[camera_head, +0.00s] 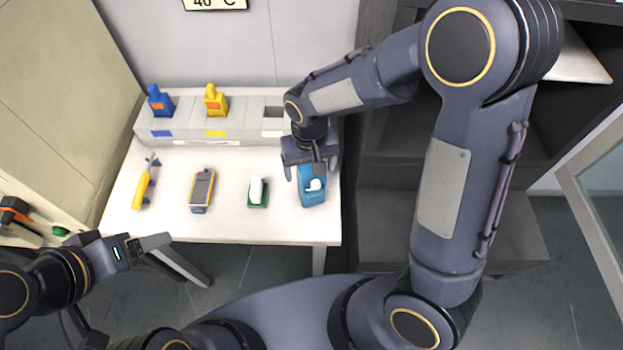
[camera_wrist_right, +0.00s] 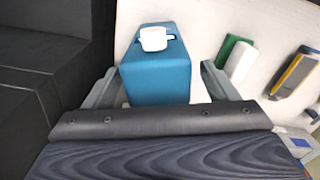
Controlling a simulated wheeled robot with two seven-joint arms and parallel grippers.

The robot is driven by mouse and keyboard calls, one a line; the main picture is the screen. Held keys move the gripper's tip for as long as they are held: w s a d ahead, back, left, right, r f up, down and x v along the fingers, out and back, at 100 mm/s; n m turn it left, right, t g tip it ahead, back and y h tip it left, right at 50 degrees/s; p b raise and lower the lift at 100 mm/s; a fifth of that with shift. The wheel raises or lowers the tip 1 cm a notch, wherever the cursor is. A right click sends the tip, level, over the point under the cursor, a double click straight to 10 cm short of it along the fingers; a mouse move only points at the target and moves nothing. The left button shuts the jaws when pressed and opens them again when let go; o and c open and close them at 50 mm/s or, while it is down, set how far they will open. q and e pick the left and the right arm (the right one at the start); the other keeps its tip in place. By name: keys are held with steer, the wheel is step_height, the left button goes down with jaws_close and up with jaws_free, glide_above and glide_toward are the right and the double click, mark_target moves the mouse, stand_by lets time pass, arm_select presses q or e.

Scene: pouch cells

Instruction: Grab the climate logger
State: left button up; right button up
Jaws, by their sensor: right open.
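No label I can read marks the climate logger. The handheld grey-and-yellow device with a dark screen (camera_head: 202,190) and the small white unit on a green base (camera_head: 256,191) both lie on the white table; I cannot tell which is it. Both also show at the right of the right wrist view, the white unit (camera_wrist_right: 240,62) nearer and the grey-yellow device (camera_wrist_right: 296,74) farther.
A yellow-handled tool (camera_head: 145,188) lies at the table's left (camera_head: 228,226). A grey rack (camera_head: 190,128) along the back holds a blue bottle (camera_head: 160,103) and a yellow bottle (camera_head: 215,101); its right slot looks empty. Dark shelving (camera_head: 400,215) stands to the right.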

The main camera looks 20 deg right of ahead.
mark_target(308, 197)
steer(key=shift+f, duration=1.9)
steer(key=c, duration=1.1)
